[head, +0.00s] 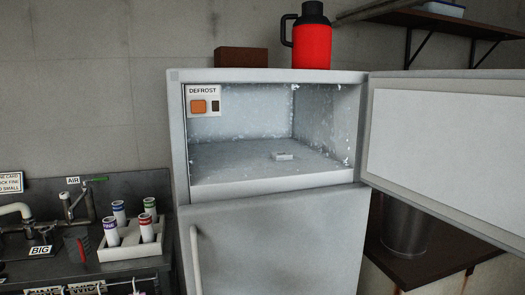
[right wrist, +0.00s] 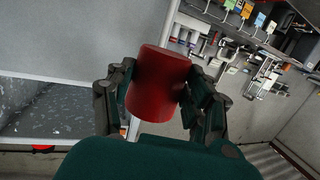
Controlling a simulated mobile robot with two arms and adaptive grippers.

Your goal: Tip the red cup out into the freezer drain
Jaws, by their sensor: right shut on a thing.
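The red cup (right wrist: 158,80) is between the two dark fingers of my right gripper (right wrist: 160,88) in the right wrist view, and the gripper is shut on it. The cup's inside is hidden, so I cannot tell what it holds. Neither gripper shows in the head view. The freezer compartment (head: 235,160) is open in the head view, with frost on its walls and floor. A small pale piece (head: 283,156) lies on its floor; I cannot make out a drain opening. A speckled frosty surface (right wrist: 50,108) shows left of the cup in the right wrist view.
The freezer door (head: 445,140) stands open to the right. A red flask (head: 312,42) and brown box (head: 241,57) stand on the freezer top. A sink counter with a rack of tubes (head: 130,240) is at left. A metal bucket (head: 404,225) stands behind the door.

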